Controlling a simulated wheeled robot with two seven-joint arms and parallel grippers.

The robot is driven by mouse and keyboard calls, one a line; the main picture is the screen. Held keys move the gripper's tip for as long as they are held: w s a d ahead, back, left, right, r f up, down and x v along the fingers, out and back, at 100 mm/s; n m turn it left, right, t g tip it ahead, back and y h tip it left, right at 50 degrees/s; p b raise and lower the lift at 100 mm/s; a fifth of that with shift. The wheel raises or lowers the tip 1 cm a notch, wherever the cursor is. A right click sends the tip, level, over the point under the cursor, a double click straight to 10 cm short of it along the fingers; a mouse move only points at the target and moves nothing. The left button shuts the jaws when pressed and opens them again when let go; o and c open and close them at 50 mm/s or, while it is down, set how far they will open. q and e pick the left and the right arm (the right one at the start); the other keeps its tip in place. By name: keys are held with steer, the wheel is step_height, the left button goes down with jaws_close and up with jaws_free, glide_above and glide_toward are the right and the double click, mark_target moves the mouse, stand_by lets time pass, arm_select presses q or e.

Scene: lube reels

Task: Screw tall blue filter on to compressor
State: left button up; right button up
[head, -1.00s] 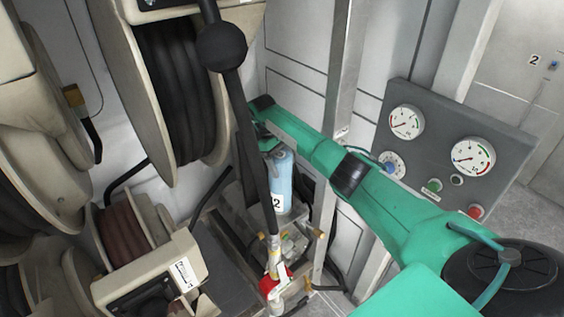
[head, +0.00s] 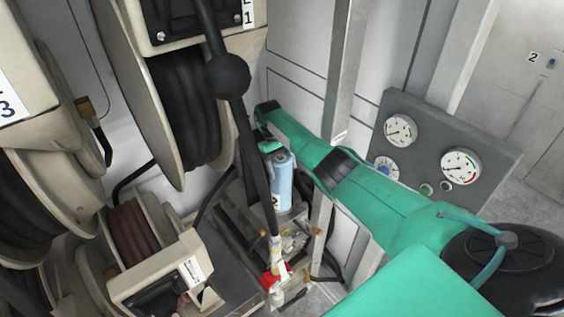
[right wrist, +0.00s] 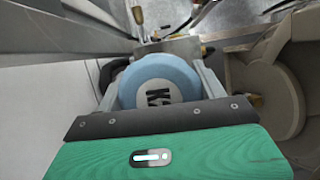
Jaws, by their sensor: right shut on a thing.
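The tall blue filter (head: 283,180) stands upright over the compressor (head: 292,240) in the head view, partly hidden behind a black hose. In the right wrist view the filter's round blue top (right wrist: 160,82) with dark lettering sits between the two grey fingers. My right gripper (right wrist: 158,84) is shut on the filter from above. In the head view my green right arm reaches in from the right to the filter's top. Whether the filter's lower end touches the compressor's fitting is hard to tell. My left gripper is not in view.
Large hose reels (head: 180,95) fill the left side. A black hose with a ball stop (head: 227,75) hangs in front of the filter. A grey gauge panel (head: 425,165) is on the right, and a metal post (head: 350,75) stands behind my arm.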

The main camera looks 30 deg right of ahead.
steer(key=o, duration=1.7)
steer(key=shift+c, duration=0.2)
steer(key=shift+o, duration=0.5)
steer(key=shift+o, duration=0.4)
